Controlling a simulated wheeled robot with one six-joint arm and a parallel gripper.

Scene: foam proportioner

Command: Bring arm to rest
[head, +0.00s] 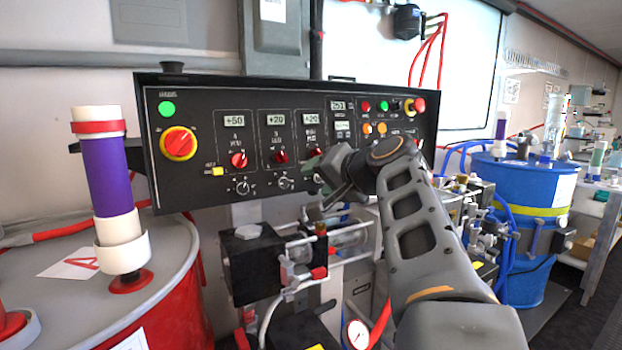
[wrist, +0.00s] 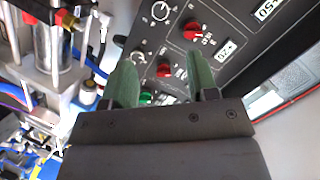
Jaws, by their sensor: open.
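My arm reaches up from the bottom right of the head view, and its wrist is in front of the lower right part of the black control panel (head: 225,130). My gripper (wrist: 160,75) shows in the wrist view with two green fingers apart and nothing between them. In the head view the gripper (head: 313,162) is mostly hidden behind the wrist, with a little green showing. The panel's red knobs and readouts lie beyond the fingertips in the wrist view. I cannot tell how far the fingertips are from the panel.
A red drum (head: 150,260) with a purple and white cylinder (head: 108,185) stands at left. Pump fittings (head: 265,255) sit below the panel, close to my arm. A blue drum (head: 520,190) stands at right with blue hoses. Open floor shows at far right.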

